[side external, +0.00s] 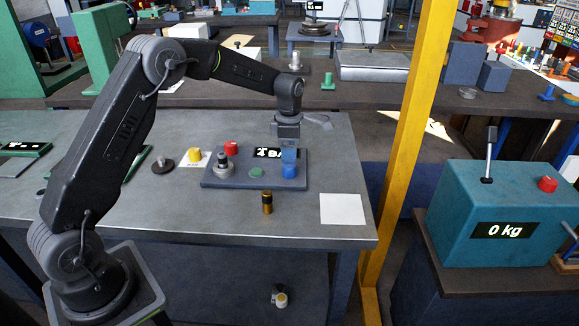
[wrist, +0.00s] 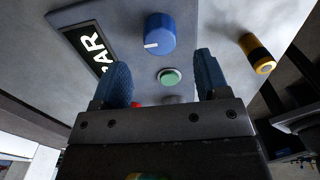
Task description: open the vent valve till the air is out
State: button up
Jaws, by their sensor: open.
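A grey-blue panel (side external: 240,180) lies on the bench. A round blue knob (side external: 289,172) is at its right end. In the wrist view the blue knob (wrist: 160,33) has a white pointer mark toward its lower left. No label shows which control is the vent valve. My gripper (side external: 289,156) is above the blue knob in the side view. In the wrist view my gripper (wrist: 163,62) is open with nothing between its two blue fingers. The knob shows beyond the fingertips. A dark display (side external: 268,152) is partly hidden by the gripper; its reading is not legible, though "BAR" shows in the wrist view.
The panel also carries a green button (side external: 256,173), a red button (side external: 231,148) and a grey fitting (side external: 222,169). A black and gold cylinder (side external: 267,202) stands in front. A white sheet (side external: 342,209) lies at right. A yellow post (side external: 408,150) rises past the bench's right edge.

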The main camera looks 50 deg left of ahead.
aim_at(290, 166)
notch_tip(290, 166, down, 6)
dwell(0.5)
jog(key=c, duration=0.9)
